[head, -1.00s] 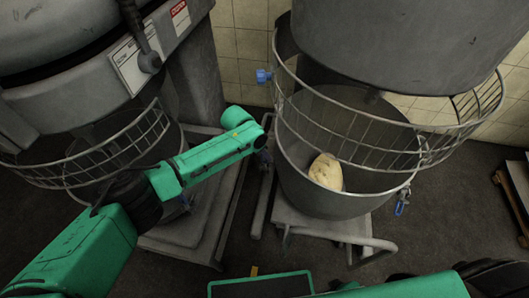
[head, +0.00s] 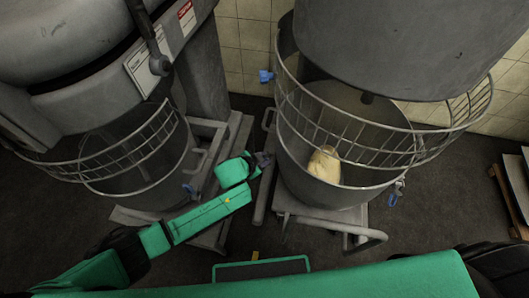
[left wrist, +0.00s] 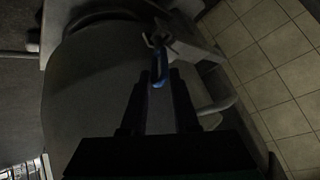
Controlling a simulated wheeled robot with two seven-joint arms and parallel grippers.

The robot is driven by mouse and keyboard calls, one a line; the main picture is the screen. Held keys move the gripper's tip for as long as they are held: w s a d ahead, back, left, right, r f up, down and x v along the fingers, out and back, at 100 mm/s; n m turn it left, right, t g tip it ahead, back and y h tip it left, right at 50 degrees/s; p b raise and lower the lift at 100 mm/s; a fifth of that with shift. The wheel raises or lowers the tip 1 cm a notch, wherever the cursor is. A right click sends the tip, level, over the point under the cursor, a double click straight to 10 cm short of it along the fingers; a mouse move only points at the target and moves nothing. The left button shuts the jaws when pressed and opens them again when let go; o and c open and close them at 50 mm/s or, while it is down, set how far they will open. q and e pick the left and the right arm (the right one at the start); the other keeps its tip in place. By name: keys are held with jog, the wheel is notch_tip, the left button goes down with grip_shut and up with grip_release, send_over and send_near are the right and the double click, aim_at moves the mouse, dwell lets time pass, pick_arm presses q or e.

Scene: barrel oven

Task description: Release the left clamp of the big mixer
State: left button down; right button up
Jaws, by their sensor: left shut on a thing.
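The big mixer (head: 385,45) is at the right, with a deep grey bowl (head: 310,185) and a wire guard (head: 400,150). One blue clamp handle (head: 266,76) shows at the bowl's left side, another (head: 394,199) at its right front. My left gripper (head: 264,159) is low beside the bowl's left wall, small and dark in the head view. In the left wrist view a blue clamp handle (left wrist: 159,72) lies between its fingertips (left wrist: 159,76), which are shut on it; the dim picture hides the contact. My right gripper is out of view.
A second mixer (head: 75,60) with its own guard and bowl stands at the left, a blue handle (head: 189,188) near it. A bowl trolley (head: 340,222) with a tube handle is below the big bowl. Pale dough (head: 324,164) lies in the bowl. Dark floor is open at the right.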

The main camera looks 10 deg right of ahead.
pick_arm(q)
jog(key=shift+s+a+f+t+h+b, duration=0.15)
jog(key=shift+s+f+t+h+b, duration=0.2)
jog(key=shift+s+t+b, duration=0.3)
jog(key=shift+w, duration=0.15)
jog(key=c, duration=0.7)
grip_release()
jog(key=shift+o, duration=0.2)
jog(key=p+v, duration=0.3)
jog(key=v, duration=1.1)
jog(key=shift+r+p, duration=0.25)
jog(key=shift+p, duration=0.1)
